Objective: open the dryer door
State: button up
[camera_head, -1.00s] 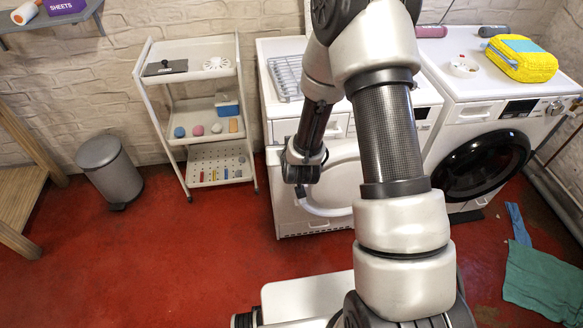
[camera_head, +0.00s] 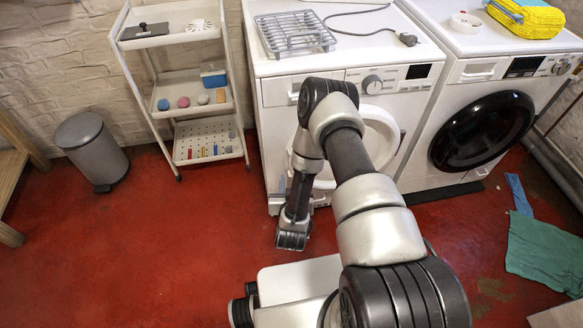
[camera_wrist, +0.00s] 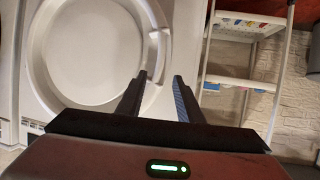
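The dryer (camera_head: 300,92) is the white machine on the left in the head view. Its round white door (camera_head: 378,140) is partly behind my arm and looks closed. In the wrist view the door (camera_wrist: 90,50) fills the upper left, with a pale curved handle (camera_wrist: 157,52) on its right rim. My gripper (camera_wrist: 159,78) is open and empty, its two dark fingers apart, with the handle just beyond the fingertips in the picture. Whether they touch it I cannot tell. In the head view the fingers are not clearly visible.
A washer with a black door (camera_head: 483,131) stands right of the dryer. A white three-shelf cart (camera_head: 180,90) stands close on the left, with a grey bin (camera_head: 92,152) beyond. A wire rack (camera_head: 293,33) lies on the dryer. Green cloth (camera_head: 545,255) lies on the right floor.

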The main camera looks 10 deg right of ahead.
jog(key=b+x, duration=0.2)
jog(key=x, duration=0.9)
jog(key=shift+b, duration=0.35)
jog(key=shift+w+f, duration=0.1)
grip_shut()
